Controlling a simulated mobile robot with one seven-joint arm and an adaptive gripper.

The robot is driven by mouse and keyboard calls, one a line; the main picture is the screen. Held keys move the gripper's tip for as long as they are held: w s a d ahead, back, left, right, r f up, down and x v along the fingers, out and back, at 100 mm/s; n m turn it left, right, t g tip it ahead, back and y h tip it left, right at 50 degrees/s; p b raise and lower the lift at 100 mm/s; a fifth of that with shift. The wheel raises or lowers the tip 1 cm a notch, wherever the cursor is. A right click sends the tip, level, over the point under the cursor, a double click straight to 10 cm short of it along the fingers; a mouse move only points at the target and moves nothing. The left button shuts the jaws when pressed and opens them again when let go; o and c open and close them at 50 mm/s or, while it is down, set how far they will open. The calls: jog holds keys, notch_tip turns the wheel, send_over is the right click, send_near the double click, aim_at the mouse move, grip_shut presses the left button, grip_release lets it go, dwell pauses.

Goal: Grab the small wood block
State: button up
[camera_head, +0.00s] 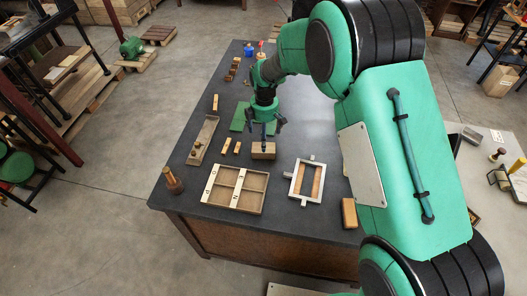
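My gripper (264,128) points down above and slightly behind this block. Its dark fingers are spread and look open, with nothing visible between them. I cannot tell whether a fingertip touches the block. Two smaller wood pieces, one (225,146) and another (237,147), lie to its left.
A divided wooden tray (238,170) and a pale frame (292,180) lie in front of the block. A long wooden tray (195,157) is at left. A brown block (349,213) lies near the front right. My arm covers the table's right side.

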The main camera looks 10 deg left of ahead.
jog(key=shift+f, duration=1)
jog(key=shift+f, duration=0.15)
jog(key=shift+w+a+f, duration=0.1)
jog(key=shift+a+f, duration=0.05)
jog(key=shift+f, duration=2.3)
jog(key=c, duration=1.4)
